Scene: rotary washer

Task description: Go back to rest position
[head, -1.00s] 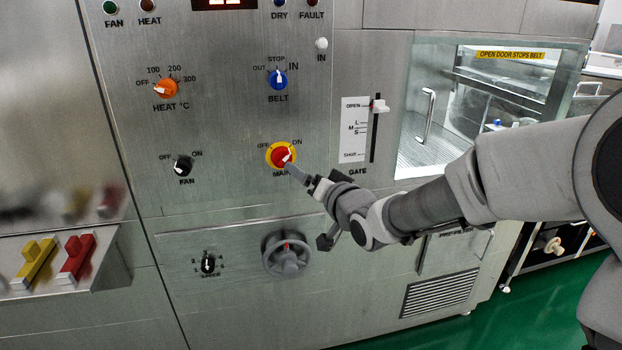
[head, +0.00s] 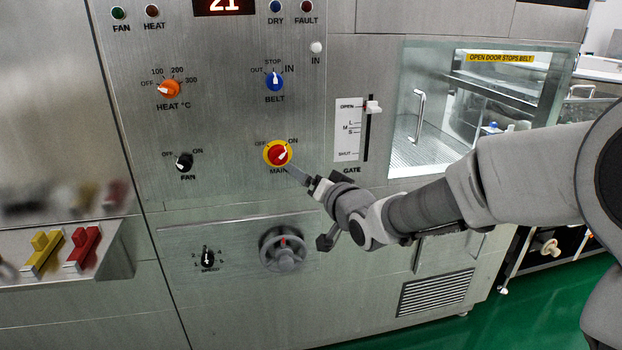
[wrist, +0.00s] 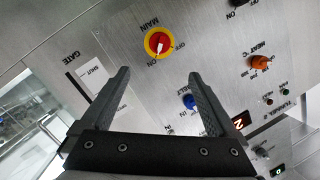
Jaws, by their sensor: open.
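My gripper (head: 297,174) is in front of the steel control panel, just below and right of the red MAIN knob (head: 278,153) on its yellow disc. In the wrist view the fingers (wrist: 159,74) are spread apart with nothing between them. The MAIN knob also shows there (wrist: 158,43), beyond the fingertips. Its white mark points towards ON. A small gap seems to lie between the fingers and the knob in the head view. My arm reaches in from the right.
Around the gripper are the grey handwheel (head: 283,250), the black FAN knob (head: 184,162), the blue BELT knob (head: 275,82), the orange HEAT knob (head: 170,89) and the GATE slider (head: 373,107). A red display (head: 224,5) reads 21. Yellow (head: 43,250) and red (head: 83,246) handles sit left.

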